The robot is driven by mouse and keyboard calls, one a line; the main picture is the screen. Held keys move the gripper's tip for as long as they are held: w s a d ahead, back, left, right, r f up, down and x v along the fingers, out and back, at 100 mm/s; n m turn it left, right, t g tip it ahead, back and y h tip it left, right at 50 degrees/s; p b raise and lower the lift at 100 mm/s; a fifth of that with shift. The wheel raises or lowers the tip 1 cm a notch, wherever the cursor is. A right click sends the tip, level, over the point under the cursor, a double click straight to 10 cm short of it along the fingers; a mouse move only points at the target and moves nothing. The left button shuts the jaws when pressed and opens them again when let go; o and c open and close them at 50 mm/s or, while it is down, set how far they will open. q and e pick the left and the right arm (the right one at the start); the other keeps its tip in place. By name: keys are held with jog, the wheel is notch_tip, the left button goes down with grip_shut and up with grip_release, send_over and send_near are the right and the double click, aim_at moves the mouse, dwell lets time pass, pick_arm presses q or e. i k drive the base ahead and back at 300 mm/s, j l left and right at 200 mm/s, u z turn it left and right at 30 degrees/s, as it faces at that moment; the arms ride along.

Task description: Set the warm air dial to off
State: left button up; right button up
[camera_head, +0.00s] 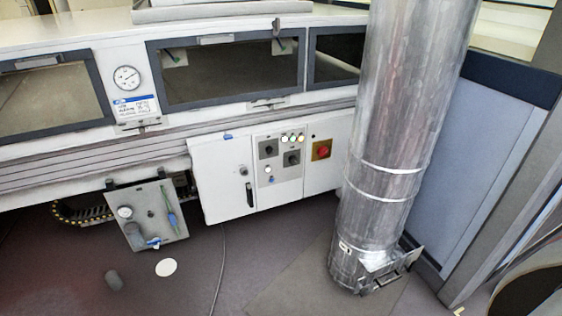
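A grey control panel (279,160) is set in the white cabinet front in the middle of the view. It carries two dark rotary dials, an upper left one (268,149) and a lower right one (292,158). Small lamps (292,139), white, green and red, sit along its top right. A round light button (268,170) is below the left dial. The labels and pointer positions are too small to read, so I cannot tell which dial is for warm air or how it is set. Neither of my grippers is in view.
A thick metal duct (395,130) stands on the floor right of the cabinet. A red knob on a yellow plate (321,150) and a black door handle (249,194) flank the panel. A valve plate with gauge (148,214) is lower left. Floor before the cabinet is mostly clear.

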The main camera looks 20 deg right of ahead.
aim_at(293, 159)
jog(key=i+l+z, duration=0.15)
jog(key=z, duration=0.75)
